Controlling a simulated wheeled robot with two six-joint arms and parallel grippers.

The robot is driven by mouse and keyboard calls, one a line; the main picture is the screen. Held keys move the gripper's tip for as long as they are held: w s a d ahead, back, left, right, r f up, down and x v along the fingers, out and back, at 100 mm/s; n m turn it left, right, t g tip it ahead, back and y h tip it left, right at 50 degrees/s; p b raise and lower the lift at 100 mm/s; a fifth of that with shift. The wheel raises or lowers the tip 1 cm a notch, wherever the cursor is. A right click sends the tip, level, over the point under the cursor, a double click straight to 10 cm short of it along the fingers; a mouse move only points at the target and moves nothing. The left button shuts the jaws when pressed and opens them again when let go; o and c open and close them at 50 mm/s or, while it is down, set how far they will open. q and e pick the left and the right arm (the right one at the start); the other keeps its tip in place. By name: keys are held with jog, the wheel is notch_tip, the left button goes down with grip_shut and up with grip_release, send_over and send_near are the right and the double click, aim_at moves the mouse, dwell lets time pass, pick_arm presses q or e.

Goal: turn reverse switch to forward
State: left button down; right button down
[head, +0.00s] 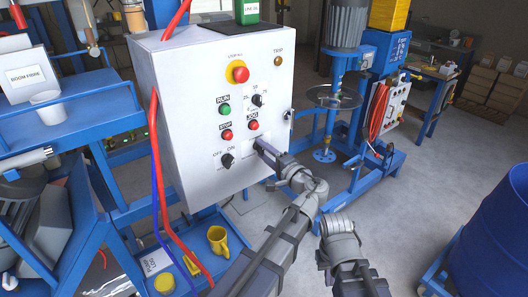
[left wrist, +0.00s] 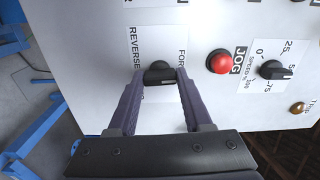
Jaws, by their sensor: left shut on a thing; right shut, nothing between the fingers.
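The reverse/forward switch (left wrist: 160,73) is a black knob on the white control panel (head: 187,92). In the left wrist view, the REVERSE label (left wrist: 136,48) is left of the knob and the FORWARD label (left wrist: 183,42) right of it, partly covered by a finger. My left gripper (left wrist: 160,80) is shut on the knob, one finger on each side. In the head view my left gripper (head: 263,150) reaches the panel's lower right and largely hides the knob. I cannot tell which way it points. My right wrist (head: 340,240) shows low in the head view; its fingers are not visible.
The panel has a red emergency button (head: 240,73), the JOG button (head: 253,125), a speed knob (head: 257,101) and an OFF/ON knob (head: 227,160) close by. A red cable (head: 157,155) hangs at its left. The mixer (head: 340,90) stands behind right; a blue drum (head: 495,240) is at right.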

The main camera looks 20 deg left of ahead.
pick_arm(q)
jog(key=shift+m, duration=0.4)
jog(key=shift+c, duration=1.6)
grip_release()
